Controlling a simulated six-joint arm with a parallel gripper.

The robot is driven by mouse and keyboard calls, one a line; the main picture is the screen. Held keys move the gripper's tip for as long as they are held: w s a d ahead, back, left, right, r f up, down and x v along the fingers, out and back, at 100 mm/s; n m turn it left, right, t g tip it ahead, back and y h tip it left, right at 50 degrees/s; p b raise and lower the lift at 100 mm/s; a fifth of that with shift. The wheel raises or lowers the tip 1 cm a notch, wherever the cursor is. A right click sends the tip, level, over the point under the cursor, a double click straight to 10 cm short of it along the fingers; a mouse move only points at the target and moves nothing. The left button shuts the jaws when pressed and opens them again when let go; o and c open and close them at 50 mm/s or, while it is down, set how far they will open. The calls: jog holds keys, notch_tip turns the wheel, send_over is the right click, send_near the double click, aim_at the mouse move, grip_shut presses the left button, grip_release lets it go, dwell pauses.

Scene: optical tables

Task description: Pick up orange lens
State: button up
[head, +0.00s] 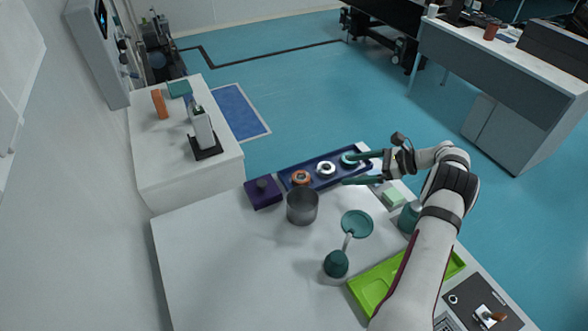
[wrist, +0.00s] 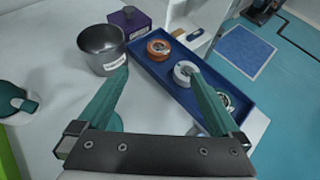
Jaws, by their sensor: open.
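The orange lens (head: 300,178) lies in the far-left part of a dark blue tray (head: 283,164). In the wrist view the orange lens (wrist: 158,48) shows beyond my fingertips, unobstructed. My gripper (head: 349,169), with long teal fingers, is open and empty at the tray's right end in the head view. In the wrist view my gripper (wrist: 160,72) has its fingers spread wide, apart from the orange lens. A white lens (wrist: 185,72) sits beside the orange one, close to the right fingertip. Another lens (wrist: 226,99) is partly hidden by the right finger.
A grey metal cup (head: 302,207) stands close in front of the tray. A purple box with a knob (head: 263,192) is at the tray's left end. A teal lamp-like stand (head: 337,264) and a lime-green tray (head: 370,291) are nearer. The white table's left part is clear.

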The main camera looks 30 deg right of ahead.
aim_at(303, 177)
jog(key=x, duration=1.5)
jog(key=shift+a+f, duration=0.2)
jog(key=shift+a, duration=0.05)
jog(key=c, duration=1.4)
jog(key=shift+c, duration=0.2)
jog(key=shift+r, duration=0.15)
